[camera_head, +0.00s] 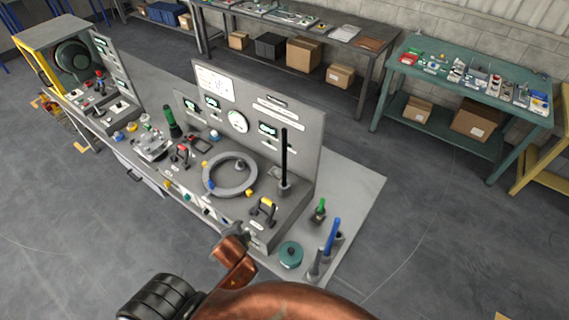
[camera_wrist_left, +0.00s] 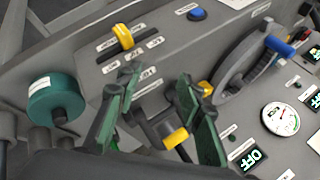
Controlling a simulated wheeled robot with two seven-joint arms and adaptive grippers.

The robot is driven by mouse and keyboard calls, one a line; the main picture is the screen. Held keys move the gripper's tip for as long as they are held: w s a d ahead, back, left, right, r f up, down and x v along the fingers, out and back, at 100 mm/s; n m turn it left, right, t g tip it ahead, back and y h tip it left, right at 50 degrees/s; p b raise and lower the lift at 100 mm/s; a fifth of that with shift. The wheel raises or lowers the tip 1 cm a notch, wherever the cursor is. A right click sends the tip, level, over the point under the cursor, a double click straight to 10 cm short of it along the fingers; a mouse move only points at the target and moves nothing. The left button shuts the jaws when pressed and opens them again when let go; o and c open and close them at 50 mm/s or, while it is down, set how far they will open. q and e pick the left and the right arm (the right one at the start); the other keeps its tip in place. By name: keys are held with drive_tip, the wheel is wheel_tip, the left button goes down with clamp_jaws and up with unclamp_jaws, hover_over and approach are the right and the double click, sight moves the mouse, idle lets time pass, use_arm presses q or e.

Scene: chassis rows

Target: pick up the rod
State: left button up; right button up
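A thin black rod (camera_head: 284,155) stands upright in a small grey socket on the right part of the console in the head view. My left gripper (camera_head: 236,232), at the end of the copper arm, is over the console's front edge, in front of and left of the rod. In the left wrist view its green-padded fingers (camera_wrist_left: 155,115) are apart. A dark bar with a yellow band (camera_wrist_left: 175,138) shows between them; I cannot tell whether it is the rod or whether the fingers touch it. My right gripper is not in view.
A teal round part (camera_head: 291,254) and a blue-handled tool (camera_head: 332,236) stand at the console's right end. An upright panel (camera_head: 300,125) with gauges rises behind.

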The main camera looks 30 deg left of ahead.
use_arm(q)
drive_tip(key=w+a+r+m+t+y, duration=0.2)
drive_tip(key=w+r+m, duration=0.3)
drive_tip(key=w+r, duration=0.1)
drive_tip(key=m+t+h, duration=0.2)
drive_tip(key=m+t, duration=0.7)
drive_tip(key=m, duration=1.2)
approach(283, 152)
drive_tip(key=d+x, duration=0.1)
drive_tip(key=x, duration=0.2)
drive_tip(key=shift+w+a+r+p, duration=0.3)
drive_tip(key=shift+w+a+p, duration=0.15)
drive_tip(key=shift+w, duration=0.15)
drive_tip(key=p+x, duration=0.1)
drive_tip(key=x, duration=0.5)
drive_tip(key=shift+w+a+f, duration=0.1)
drive_tip(key=shift+f, duration=0.05)
drive_tip(key=shift+w+f, duration=0.1)
drive_tip(key=shift+w, duration=0.15)
drive_tip(key=shift+a, duration=0.1)
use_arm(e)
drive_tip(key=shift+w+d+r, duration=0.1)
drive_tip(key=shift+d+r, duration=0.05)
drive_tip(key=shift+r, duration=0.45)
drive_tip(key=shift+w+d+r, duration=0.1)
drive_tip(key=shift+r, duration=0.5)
